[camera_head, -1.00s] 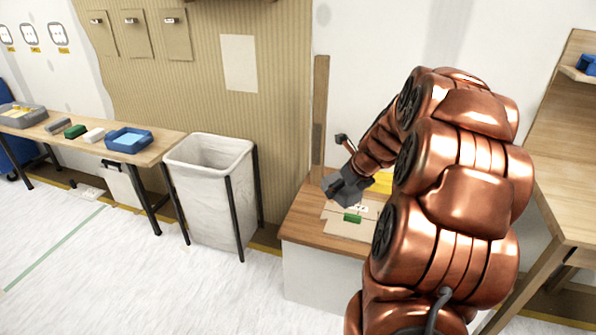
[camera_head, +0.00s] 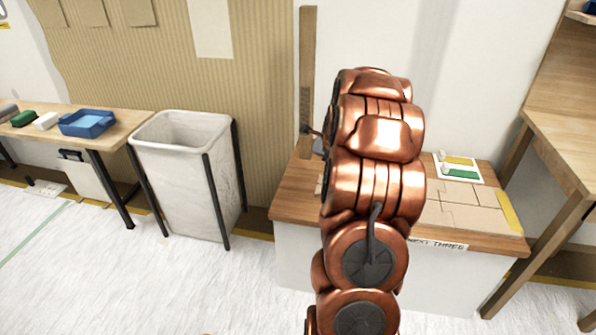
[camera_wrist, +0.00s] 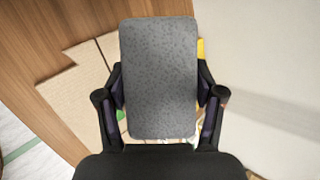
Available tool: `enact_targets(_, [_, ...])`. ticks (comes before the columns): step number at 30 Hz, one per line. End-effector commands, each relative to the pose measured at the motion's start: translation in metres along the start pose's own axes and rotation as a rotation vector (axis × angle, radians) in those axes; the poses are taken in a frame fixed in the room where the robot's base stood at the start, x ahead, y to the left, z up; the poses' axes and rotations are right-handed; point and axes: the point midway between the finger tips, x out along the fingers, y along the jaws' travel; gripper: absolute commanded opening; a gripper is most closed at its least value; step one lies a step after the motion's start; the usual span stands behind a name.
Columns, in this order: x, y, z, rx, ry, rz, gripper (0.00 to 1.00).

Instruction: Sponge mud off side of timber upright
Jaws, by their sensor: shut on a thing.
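The timber upright (camera_head: 307,50) is a narrow brown board standing against the wall at the back of a low wood-topped bench. A darker greyish patch (camera_head: 305,105), which looks like mud, shows on its lower part. In the wrist view a grey speckled sponge (camera_wrist: 158,85) is held between the two dark fingers of my gripper (camera_wrist: 160,82). In the head view my copper arm hides most of the gripper and sponge, close to the upright's lower right side. I cannot tell whether the sponge touches the wood.
The bench top (camera_head: 290,207) carries cardboard pieces (camera_head: 460,215) and a white card (camera_head: 458,167) with yellow and green parts. A white bin (camera_head: 190,190) stands left of the bench. A side table (camera_head: 135,97) holds a blue tray (camera_head: 87,123). A wooden desk (camera_head: 565,135) stands at right.

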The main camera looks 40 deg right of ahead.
Motion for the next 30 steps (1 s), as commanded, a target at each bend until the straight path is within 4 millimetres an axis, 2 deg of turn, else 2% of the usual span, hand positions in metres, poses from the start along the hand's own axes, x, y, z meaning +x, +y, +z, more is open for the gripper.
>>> enact_targets(1, [0.018, 0.009, -0.002, -0.048, -0.007, -0.036, 0.31])
enact_targets(11, [0.078, 0.017, 0.023, -0.339, -0.112, -0.333, 0.31])
enact_targets(18, [0.115, 0.040, 0.059, -0.519, -0.244, -0.535, 0.31])
enact_targets(24, [0.124, 0.055, 0.083, -0.594, -0.327, -0.627, 0.31])
enact_targets(30, [0.123, 0.057, 0.090, -0.612, -0.349, -0.649, 0.31])
